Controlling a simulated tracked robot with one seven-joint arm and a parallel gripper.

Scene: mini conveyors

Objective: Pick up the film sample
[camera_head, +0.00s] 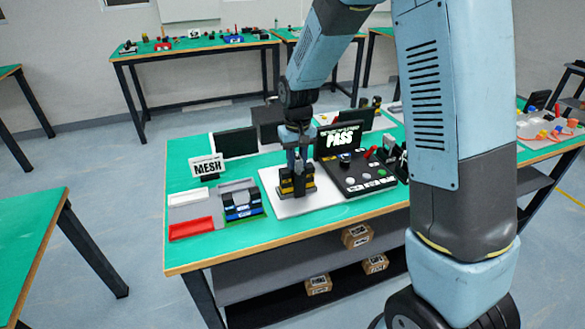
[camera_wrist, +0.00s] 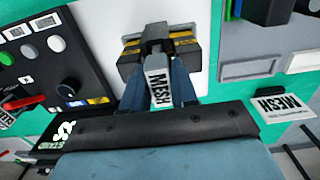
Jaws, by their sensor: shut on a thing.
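My gripper (camera_wrist: 160,98) is shut on a pale piece marked MESH (camera_wrist: 158,86), held between its two blue-grey fingers. In the head view my gripper (camera_head: 297,168) points down at a black and yellow fixture (camera_head: 297,187) on a white plate (camera_head: 276,202). The same fixture shows just beyond the fingers in the wrist view (camera_wrist: 184,46). I cannot tell whether the held piece still touches the fixture. I see no piece marked film.
A MESH sign (camera_head: 207,167), a red tray (camera_head: 191,228) and a blue-black block (camera_head: 242,204) are to the left. The table's front left corner is clear.

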